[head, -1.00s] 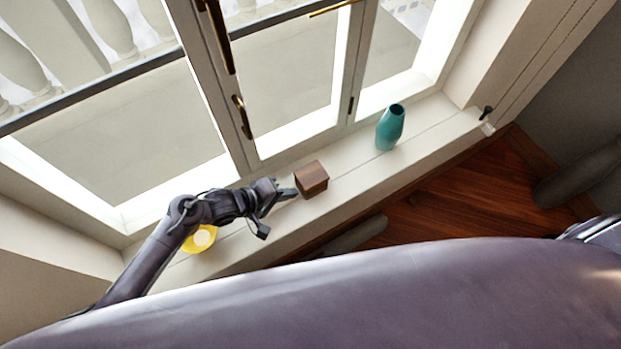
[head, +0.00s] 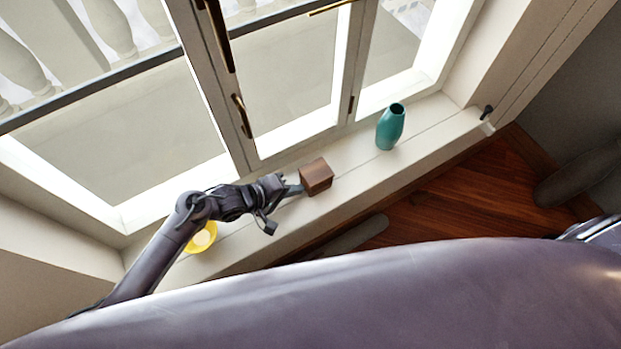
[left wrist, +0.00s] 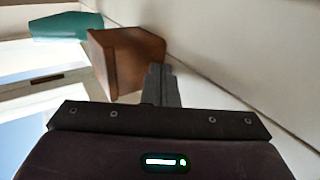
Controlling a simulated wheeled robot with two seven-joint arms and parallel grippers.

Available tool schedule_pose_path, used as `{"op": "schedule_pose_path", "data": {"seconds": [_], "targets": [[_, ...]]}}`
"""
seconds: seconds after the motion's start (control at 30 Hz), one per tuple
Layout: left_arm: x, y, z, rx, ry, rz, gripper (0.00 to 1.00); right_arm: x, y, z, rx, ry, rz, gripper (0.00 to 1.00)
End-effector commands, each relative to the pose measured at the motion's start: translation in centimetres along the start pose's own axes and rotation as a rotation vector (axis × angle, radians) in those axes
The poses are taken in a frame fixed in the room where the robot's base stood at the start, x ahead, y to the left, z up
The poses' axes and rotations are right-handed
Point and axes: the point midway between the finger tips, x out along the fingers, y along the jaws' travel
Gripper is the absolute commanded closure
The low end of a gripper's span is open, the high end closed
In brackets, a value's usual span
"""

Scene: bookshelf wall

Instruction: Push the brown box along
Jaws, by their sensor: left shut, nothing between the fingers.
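The brown box (head: 316,176) is a small wooden block on the white window sill. My left gripper (head: 298,189) is shut and empty, with its fingertips at the box's left side. In the left wrist view the box (left wrist: 124,60) stands just ahead of the shut fingers (left wrist: 160,72), which overlap its lower right edge in the picture. I cannot tell for certain whether they touch it. My right gripper is not in view.
A teal vase (head: 390,127) stands on the sill to the right of the box, with clear sill between them. A yellow dish (head: 201,237) sits behind my left forearm. Window frames line the far side, and the sill's front edge drops to a wooden floor (head: 450,205).

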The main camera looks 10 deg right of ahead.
Motion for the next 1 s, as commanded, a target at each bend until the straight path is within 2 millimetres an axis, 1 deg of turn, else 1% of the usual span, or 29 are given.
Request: {"op": "schedule_pose_path", "data": {"seconds": [1.0], "targets": [[5.2, 3.5, 0.0, 0.000, 0.000, 0.001, 1.00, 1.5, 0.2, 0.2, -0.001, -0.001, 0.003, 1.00]]}}
